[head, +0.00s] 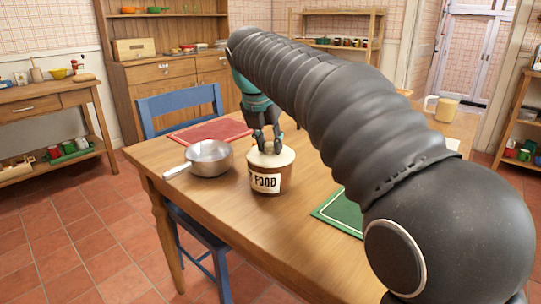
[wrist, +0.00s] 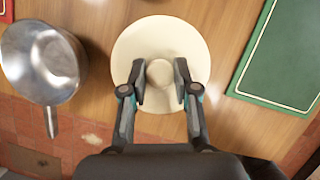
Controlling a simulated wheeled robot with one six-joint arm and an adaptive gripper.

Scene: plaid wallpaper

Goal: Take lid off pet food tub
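A round cream knob (wrist: 160,74) rises from the lid's centre. My gripper (head: 267,147) points down from above, with one finger on each side of the knob. The tub's body is hidden under the lid in that view.
A metal saucepan (head: 211,157) stands close left of the tub. A red placemat (head: 210,132) lies behind, and a green placemat (head: 340,212) lies at the right. A blue chair (head: 180,104) stands at the table's far side. A cream mug (head: 447,109) is at the far right.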

